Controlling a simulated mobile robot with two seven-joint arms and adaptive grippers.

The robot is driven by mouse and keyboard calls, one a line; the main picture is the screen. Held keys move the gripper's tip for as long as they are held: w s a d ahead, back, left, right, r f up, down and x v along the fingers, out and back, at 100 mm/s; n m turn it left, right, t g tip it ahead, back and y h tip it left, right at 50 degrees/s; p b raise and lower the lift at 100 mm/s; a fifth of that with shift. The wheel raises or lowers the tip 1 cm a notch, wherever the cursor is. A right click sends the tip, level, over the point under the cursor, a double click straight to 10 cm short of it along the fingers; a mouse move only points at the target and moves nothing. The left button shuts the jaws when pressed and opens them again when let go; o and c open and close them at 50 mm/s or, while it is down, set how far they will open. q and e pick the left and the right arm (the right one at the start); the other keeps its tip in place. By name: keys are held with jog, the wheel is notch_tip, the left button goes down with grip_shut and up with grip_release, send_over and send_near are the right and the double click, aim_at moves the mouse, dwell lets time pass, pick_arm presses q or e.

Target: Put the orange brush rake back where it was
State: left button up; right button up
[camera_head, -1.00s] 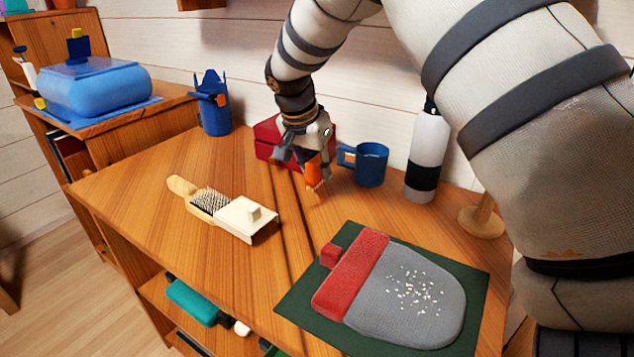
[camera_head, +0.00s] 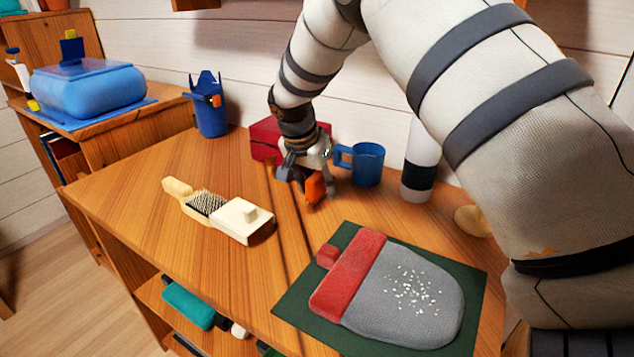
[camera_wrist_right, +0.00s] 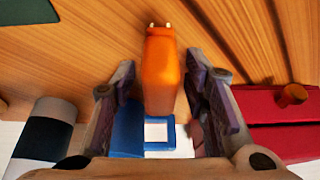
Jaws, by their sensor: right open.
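The orange brush rake (camera_head: 315,188) is at the table, below my right gripper, in front of the red box and the blue mug. In the right wrist view the orange rake (camera_wrist_right: 161,75) lies between the fingers, with small pale tips at its far end. My right gripper (camera_head: 307,178) is open; in the wrist view its fingers (camera_wrist_right: 160,105) stand either side of the rake with gaps. The gripper hides part of the rake in the head view, and I cannot tell whether it rests fully on the wood. My left gripper is out of view.
A blue mug (camera_head: 368,165) and a black-and-white bottle (camera_head: 419,165) stand close right of the gripper. A red box (camera_head: 265,138) is behind it. A wooden brush (camera_head: 190,195) lies left, a green mat (camera_head: 300,300) in front. A blue holder (camera_head: 210,118) stands at the back left.

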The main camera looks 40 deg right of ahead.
jog(key=shift+r, duration=0.3)
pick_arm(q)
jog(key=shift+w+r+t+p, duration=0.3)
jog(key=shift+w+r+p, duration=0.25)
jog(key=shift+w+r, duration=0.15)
pick_arm(e)
jog(key=v, duration=1.1)
jog(key=shift+r, duration=0.4)
jog(key=shift+a+f, duration=0.1)
jog(key=shift+a, duration=0.1)
